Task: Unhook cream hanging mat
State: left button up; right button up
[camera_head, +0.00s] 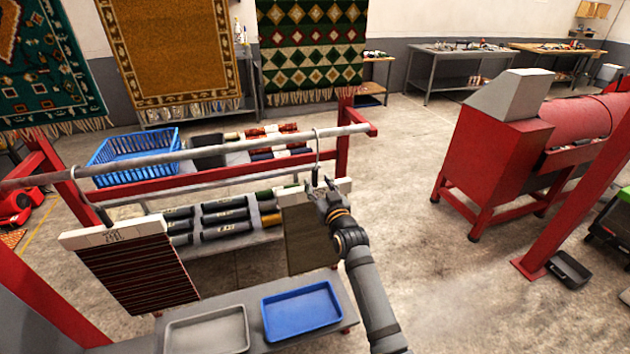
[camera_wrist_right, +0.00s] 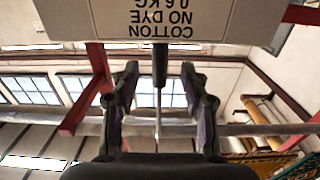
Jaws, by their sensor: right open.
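The cream hanging mat (camera_head: 308,242) looks olive-tan in shade and hangs from the grey rail (camera_head: 215,148) by a thin metal hook (camera_head: 318,152). Its white header bar is partly hidden behind my right gripper (camera_head: 324,193). In the right wrist view the header (camera_wrist_right: 160,18) reads "COTTON NO DYE 0.6 KG" upside down. The hook's stem (camera_wrist_right: 158,105) runs between the two open fingers of my right gripper (camera_wrist_right: 160,95), with space on both sides. My left gripper is not in view.
A dark red striped mat (camera_head: 135,272) hangs at the rail's left end. Below are a blue tray (camera_head: 302,311) and a grey tray (camera_head: 207,331). Rolled mats (camera_head: 225,212) and a blue basket (camera_head: 137,152) lie behind. A red machine (camera_head: 490,155) stands right, with open floor between.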

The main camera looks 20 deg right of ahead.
aim_at(316, 179)
jog(key=shift+w+b, duration=0.55)
jog(key=shift+w, duration=1.4)
jog(key=shift+a, duration=0.1)
grip_shut()
jog(key=shift+r, duration=0.15)
notch_tip(316, 179, up, 4)
jog(key=p, duration=0.4)
jog(key=shift+r, duration=0.15)
